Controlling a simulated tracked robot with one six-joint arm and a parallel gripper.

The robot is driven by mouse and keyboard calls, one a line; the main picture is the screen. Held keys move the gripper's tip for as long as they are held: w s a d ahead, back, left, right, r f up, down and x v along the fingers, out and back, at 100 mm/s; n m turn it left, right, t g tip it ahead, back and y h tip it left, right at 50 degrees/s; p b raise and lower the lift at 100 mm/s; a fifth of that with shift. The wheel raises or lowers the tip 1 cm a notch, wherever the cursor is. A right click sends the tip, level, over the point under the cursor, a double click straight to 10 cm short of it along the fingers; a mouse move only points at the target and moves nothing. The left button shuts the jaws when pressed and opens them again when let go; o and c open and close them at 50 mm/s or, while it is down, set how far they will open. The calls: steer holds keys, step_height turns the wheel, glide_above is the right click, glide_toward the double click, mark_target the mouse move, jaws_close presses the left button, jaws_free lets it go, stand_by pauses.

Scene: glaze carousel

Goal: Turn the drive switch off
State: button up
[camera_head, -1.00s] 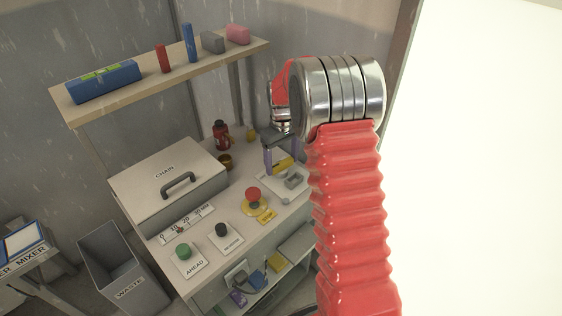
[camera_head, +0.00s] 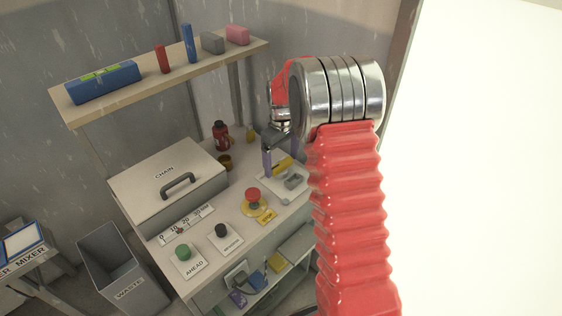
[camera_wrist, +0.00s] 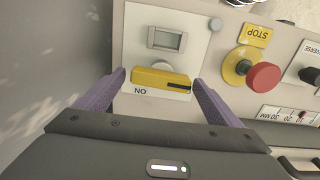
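The drive switch is a yellow lever (camera_wrist: 160,77) on a pale plate (camera_wrist: 142,25) in the wrist view. An upside-down ON label (camera_wrist: 141,91) shows at the lever's lower edge; no OFF label is readable. In the head view the yellow lever (camera_head: 283,162) is partly hidden by my gripper. My gripper (camera_wrist: 158,80) is open, with its purple fingers at the two ends of the lever. Gaps are small, and I cannot tell whether either finger touches it. In the head view the gripper (camera_head: 280,157) is over the back right of the bench.
A red stop button (camera_head: 253,194) on a yellow base stands close by. Black REVERSE (camera_head: 222,230) and green AHEAD (camera_head: 183,251) buttons are nearer the front. A shelf (camera_head: 200,62) with several blocks hangs above.

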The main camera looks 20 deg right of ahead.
mark_target(281, 163)
steer(key=shift+o, duration=0.4)
step_height(281, 163, up, 14)
steer(key=shift+f, duration=0.15)
stand_by(0.4)
stand_by(0.4)
